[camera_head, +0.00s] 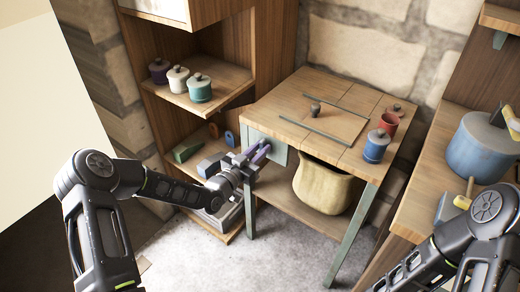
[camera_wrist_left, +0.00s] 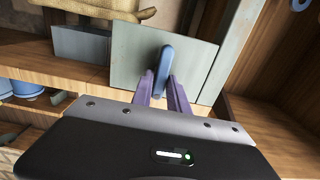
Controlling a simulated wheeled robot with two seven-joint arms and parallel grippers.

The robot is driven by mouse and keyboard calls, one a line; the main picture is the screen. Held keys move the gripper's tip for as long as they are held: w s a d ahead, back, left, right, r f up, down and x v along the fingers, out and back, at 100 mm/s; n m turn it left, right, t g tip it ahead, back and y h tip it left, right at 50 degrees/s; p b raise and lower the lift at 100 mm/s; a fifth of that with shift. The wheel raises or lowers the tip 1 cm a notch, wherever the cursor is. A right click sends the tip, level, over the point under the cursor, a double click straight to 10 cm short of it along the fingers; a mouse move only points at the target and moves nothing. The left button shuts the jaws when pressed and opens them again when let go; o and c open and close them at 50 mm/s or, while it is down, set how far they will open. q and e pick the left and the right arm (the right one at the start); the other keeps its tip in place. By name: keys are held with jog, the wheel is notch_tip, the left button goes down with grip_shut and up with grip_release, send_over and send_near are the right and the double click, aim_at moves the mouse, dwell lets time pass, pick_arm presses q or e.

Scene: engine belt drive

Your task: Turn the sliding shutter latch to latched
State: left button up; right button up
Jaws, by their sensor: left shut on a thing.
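The latch handle, a blue upright bar (camera_wrist_left: 164,62), stands out from a grey-green plate (camera_wrist_left: 132,55) in the left wrist view. In the head view this plate (camera_head: 262,142) is on the front left of the wooden table. My left gripper (camera_head: 260,153) reaches it from the left. Its purple fingers (camera_wrist_left: 161,88) are on either side of the bar's lower part, shut on it. In the head view the fingers hide most of the handle. The sliding shutter, a wooden panel with a dark knob (camera_head: 315,109), lies between two rails on the tabletop. My right gripper is not visible.
A beige sack (camera_head: 322,185) sits beneath. Shelves at left hold several jars. A large blue pot (camera_head: 482,148) stands on the right-hand bench.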

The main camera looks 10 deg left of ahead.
pick_arm(q)
grip_shut()
jog(key=n+b, duration=0.3)
jog(key=shift+a+f, duration=0.2)
jog(key=shift+f, duration=0.05)
jog(key=n+b, duration=0.2)
jog(key=n, duration=0.3)
jog(key=n+b, duration=0.1)
jog(key=n, duration=0.4)
jog(key=n+b, duration=0.2)
jog(key=n, duration=0.3)
jog(key=shift+w+a+f+b, duration=0.2)
jog(key=shift+a+f+b, duration=0.1)
jog(key=shift+a+f, duration=0.1)
dwell(0.3)
